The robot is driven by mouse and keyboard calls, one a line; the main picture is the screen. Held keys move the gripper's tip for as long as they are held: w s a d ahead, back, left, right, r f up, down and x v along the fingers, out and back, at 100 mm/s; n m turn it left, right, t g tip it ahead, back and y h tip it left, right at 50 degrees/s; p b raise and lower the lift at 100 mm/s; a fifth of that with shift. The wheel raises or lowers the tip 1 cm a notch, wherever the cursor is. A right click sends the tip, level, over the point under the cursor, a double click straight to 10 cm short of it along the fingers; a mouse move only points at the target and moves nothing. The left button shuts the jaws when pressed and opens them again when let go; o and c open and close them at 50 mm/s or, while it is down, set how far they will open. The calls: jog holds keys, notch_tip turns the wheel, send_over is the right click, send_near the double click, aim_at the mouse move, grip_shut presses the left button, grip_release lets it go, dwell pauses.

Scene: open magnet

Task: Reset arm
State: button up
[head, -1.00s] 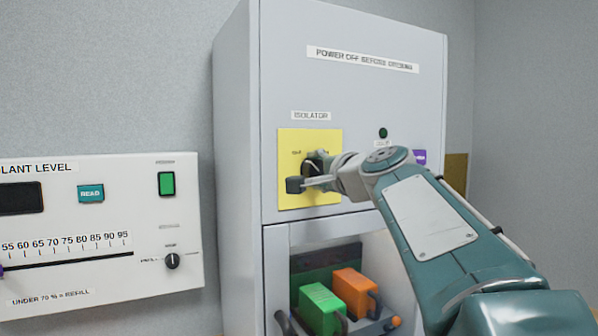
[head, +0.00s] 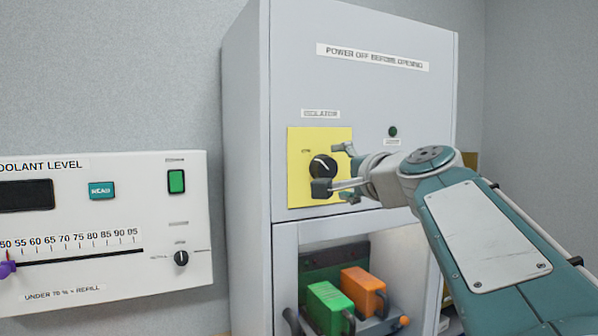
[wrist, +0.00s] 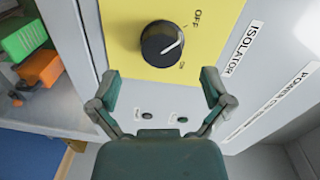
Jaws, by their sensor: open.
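My gripper (head: 335,170) is open and empty in front of the grey cabinet (head: 375,100), by the yellow isolator plate (head: 299,185). In the wrist view its two fingers (wrist: 160,95) are spread apart, with the plate (wrist: 120,25) beyond them. The black isolator knob (wrist: 161,44) lies ahead of the fingertips, and nothing is held. The knob's white pointer line is aimed between the OFF and ON marks as seen, nearer ON. In the head view the knob (head: 321,167) is partly hidden by a finger.
A green block (head: 326,306) and an orange block (head: 361,289) sit in the open lower bay. A white coolant level panel (head: 110,215) with a slider and a small knob (head: 181,258) is at the left. Bare grey wall lies at the right.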

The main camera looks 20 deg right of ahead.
jog(key=shift+s, duration=1.1)
jog(key=s+a+f+n+g, duration=0.3)
jog(key=s+a+f+n, duration=0.15)
jog(key=f, duration=0.45)
jog(key=s+a+f+n+g+y, duration=0.1)
jog(key=s+a+f+n+g, duration=0.3)
jog(key=f, duration=0.6)
jog(key=s+a+f+n+g, duration=0.25)
jog(key=a+f, duration=0.35)
jog(key=f, duration=0.3)
jog(key=s+f+n+g+h, duration=0.1)
jog(key=s+f+n, duration=0.3)
jog(key=f, duration=0.5)
jog(key=s+g, duration=0.1)
jog(key=s, duration=0.1)
jog(key=shift+s+f+n+h, duration=0.25)
jog(key=shift+s+n+h, duration=0.05)
jog(key=shift+s, duration=0.1)
